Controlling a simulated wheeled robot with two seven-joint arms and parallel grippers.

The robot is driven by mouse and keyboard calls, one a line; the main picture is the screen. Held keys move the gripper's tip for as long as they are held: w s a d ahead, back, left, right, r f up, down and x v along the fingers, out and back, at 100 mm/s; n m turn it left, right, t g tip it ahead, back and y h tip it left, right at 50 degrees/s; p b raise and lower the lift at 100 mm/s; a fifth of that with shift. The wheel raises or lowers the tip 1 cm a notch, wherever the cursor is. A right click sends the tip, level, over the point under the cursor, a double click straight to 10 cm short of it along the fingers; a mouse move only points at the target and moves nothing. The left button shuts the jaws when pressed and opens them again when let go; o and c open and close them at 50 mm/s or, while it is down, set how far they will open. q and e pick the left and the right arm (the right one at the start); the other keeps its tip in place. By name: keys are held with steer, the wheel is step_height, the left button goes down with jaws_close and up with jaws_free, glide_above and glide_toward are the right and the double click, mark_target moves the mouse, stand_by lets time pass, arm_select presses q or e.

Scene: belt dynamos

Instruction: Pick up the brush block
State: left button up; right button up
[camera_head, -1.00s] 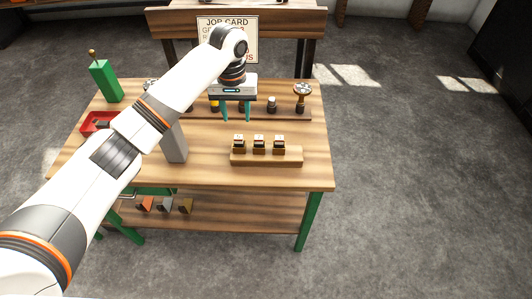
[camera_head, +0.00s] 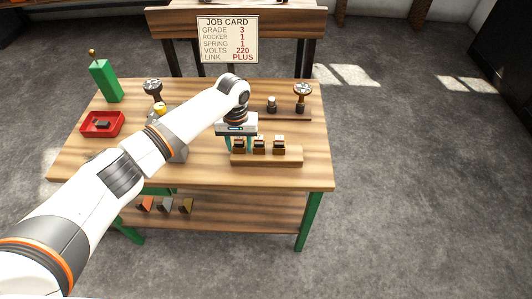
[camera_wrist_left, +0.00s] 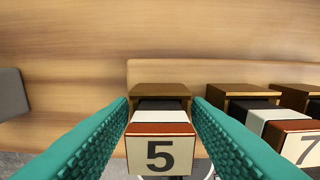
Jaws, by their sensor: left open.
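Three small brown blocks with dark and pale layers stand in a row on a wooden strip (camera_head: 268,158): a left block (camera_head: 239,146), a middle block (camera_head: 259,146) and a right block (camera_head: 279,146). In the left wrist view, one block (camera_wrist_left: 160,148) with a red-edged label reading 5 lies between the fingers. Its neighbour (camera_wrist_left: 290,138) reads 7. My left gripper (camera_wrist_left: 160,103) is open, one teal finger on each side of block 5; contact cannot be told. In the head view, the left gripper (camera_head: 238,145) is at the left block. The right gripper is not in view.
A job card (camera_head: 227,39) reads grade 3, rocker 1, spring 1, volts 220, link plus. Round dark parts (camera_head: 302,93) stand behind. The table front (camera_head: 235,177) is clear.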

arm_select(q)
jaws_close()
steer(key=shift+r, duration=0.2)
steer(key=shift+w+r, duration=0.1)
steer(key=shift+r, duration=0.25)
step_height(320, 180, up, 9)
steer(key=shift+r, duration=0.1)
stand_by(0.4)
steer(key=shift+f+b, duration=0.5)
steer(key=shift+f, duration=3.95)
